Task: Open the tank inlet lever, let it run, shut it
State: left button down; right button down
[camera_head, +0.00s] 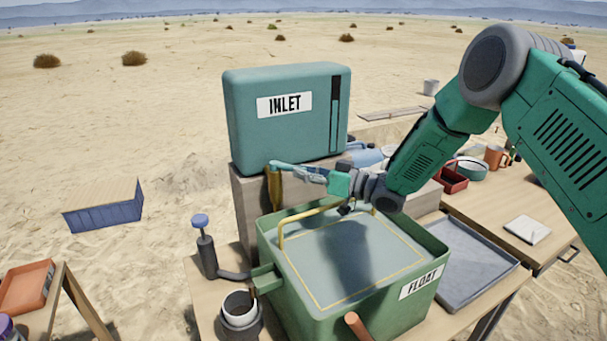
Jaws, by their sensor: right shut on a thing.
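The teal INLET tank (285,125) stands on a block, with a dark vertical strip on its front right. A brass-coloured lever (273,190) hangs down below the tank's front left corner. My right gripper (277,169) reaches in from the right, its fingers pointing left, and is shut on the upper part of the lever. The fingers hide the lever's top and pivot. Below is the green FLOAT tank (420,245), with a grey-blue surface inside, a yellow outline and a yellow bar handle (310,214). I cannot tell whether anything is flowing. My left gripper is out of view.
A side table holds a red basket (450,178) and an orange mug (495,156).

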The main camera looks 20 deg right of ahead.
jog(key=c, duration=1.5)
grip_release()
jog(key=shift+a, duration=0.15)
jog(key=shift+v, duration=6)
